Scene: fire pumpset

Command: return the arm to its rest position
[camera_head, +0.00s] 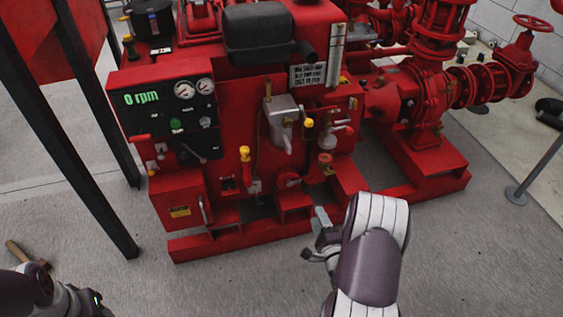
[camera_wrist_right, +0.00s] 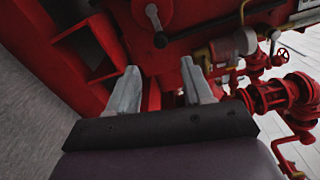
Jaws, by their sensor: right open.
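My right arm comes in from the bottom of the head view, and its gripper (camera_head: 322,238) is in front of the lower right part of the red pumpset (camera_head: 185,190). In the right wrist view the two grey fingers of the right gripper (camera_wrist_right: 160,90) stand apart with nothing between them. The red pump frame fills the space beyond them. Part of my left arm (camera_head: 60,298) shows at the bottom left corner of the head view. Its fingers are not clearly visible.
A control panel (camera_head: 170,110) reading "0 rpm" with two gauges is on the pumpset's left front. Red pipes and valves (camera_head: 435,90) stand at the right. Dark posts (camera_head: 75,150) rise at the left. A metal post base (camera_head: 516,195) stands at right.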

